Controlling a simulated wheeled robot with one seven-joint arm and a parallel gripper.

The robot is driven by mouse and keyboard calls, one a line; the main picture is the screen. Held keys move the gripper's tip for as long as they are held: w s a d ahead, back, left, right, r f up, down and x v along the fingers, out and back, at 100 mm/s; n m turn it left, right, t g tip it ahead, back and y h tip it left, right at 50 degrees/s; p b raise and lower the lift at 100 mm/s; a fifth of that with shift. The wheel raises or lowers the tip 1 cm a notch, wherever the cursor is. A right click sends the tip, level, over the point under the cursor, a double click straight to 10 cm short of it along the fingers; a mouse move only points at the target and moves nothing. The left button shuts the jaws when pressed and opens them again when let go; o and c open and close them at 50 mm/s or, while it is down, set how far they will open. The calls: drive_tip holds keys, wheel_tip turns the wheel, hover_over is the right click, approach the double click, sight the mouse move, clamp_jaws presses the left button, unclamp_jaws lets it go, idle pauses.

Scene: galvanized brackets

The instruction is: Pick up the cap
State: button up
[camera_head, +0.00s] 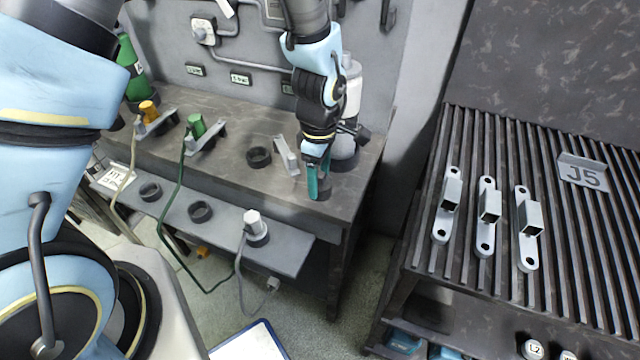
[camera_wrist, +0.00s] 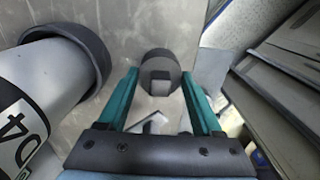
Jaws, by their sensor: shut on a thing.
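The cap (camera_wrist: 160,68) is a dark grey round piece with a squarish mark on its face. In the wrist view it sits between the tips of my gripper's two teal fingers (camera_wrist: 160,78), which are shut on it. In the head view my gripper (camera_head: 319,185) points down at the right end of the dark workbench (camera_head: 230,150). Only a small dark part of the cap (camera_head: 322,194) shows there, beside the fingertips. I cannot tell whether the cap touches the bench top.
A white bottle (camera_head: 352,90) stands in a dark ring close to my gripper; it also shows in the wrist view (camera_wrist: 40,95). A light bracket (camera_head: 286,155) and an empty ring (camera_head: 259,157) are to the left. Metal brackets (camera_head: 487,215) lie on a ribbed rack at right.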

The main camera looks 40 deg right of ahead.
drive_tip(key=shift+c, duration=0.4)
